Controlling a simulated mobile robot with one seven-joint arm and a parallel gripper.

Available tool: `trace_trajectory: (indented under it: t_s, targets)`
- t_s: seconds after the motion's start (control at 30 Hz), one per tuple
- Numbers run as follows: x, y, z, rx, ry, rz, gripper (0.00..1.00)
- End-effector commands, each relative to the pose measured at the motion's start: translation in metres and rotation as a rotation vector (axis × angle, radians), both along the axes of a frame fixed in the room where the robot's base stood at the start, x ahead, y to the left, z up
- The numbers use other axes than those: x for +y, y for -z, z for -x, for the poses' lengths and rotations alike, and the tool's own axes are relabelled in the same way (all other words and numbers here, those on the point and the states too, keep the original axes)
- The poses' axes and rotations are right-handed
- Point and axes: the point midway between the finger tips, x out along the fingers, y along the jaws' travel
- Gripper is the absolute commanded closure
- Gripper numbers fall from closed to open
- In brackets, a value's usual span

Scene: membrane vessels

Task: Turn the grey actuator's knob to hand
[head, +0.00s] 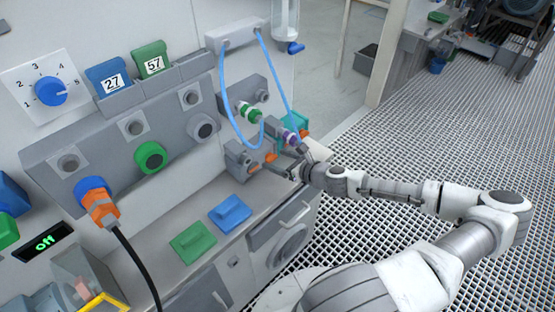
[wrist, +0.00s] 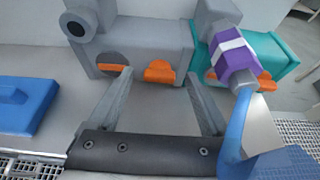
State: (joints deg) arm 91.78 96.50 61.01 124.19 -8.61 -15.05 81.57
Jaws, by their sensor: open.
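The grey actuator (wrist: 142,48) is a box in front of my gripper in the wrist view, and it also shows in the head view (head: 236,155). On its front are a protruding orange knob (wrist: 160,72) and, to the left, a round part with orange (wrist: 112,60). I cannot read any marking at the knob. My gripper (wrist: 160,76) is open and empty. Its fingertips are spread on either side of the orange knob, and I cannot tell whether they touch. In the head view my gripper (head: 273,162) reaches in from the right, partly hiding the actuator's front.
A teal actuator (wrist: 267,55) with orange parts stands right of the grey one. A purple-banded fitting (wrist: 234,58) with a blue tube (wrist: 236,125) hangs close to my right finger.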

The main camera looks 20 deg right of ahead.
Motion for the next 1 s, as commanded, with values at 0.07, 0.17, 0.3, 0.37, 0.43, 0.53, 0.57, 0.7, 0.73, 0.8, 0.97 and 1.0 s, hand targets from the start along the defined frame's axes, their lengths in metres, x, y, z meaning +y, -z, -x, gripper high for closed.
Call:
trace_trajectory:
  t_s: [0.07, 0.17, 0.3, 0.37, 0.43, 0.53, 0.57, 0.7, 0.73, 0.8, 0.97, 1.0]
  targets:
    - [0.0017, 0.0010, -0.0024, -0.001, -0.001, -0.001, 0.18]
    - [0.0020, 0.0013, -0.0031, -0.001, -0.001, -0.001, 0.18]
    - [0.0018, 0.0012, -0.0029, 0.000, -0.001, 0.000, 0.18]
    - [0.0017, 0.0012, -0.0028, 0.000, -0.001, 0.000, 0.23]
    - [0.0017, 0.0012, -0.0028, 0.000, -0.001, 0.000, 0.35]
    - [0.0017, 0.0012, -0.0028, 0.000, -0.001, 0.000, 0.53]
    - [0.0016, 0.0012, -0.0027, 0.000, -0.001, 0.000, 0.59]
    - [0.0016, 0.0012, -0.0027, 0.000, -0.001, 0.000, 0.84]
    - [0.0016, 0.0012, -0.0027, 0.000, -0.001, 0.000, 0.90]
    - [0.0016, 0.0011, -0.0026, 0.000, -0.001, 0.000, 1.00]
    - [0.0018, 0.0014, -0.0025, -0.002, -0.001, 0.005, 1.00]
    - [0.0020, 0.0014, -0.0024, -0.004, -0.001, 0.010, 1.00]
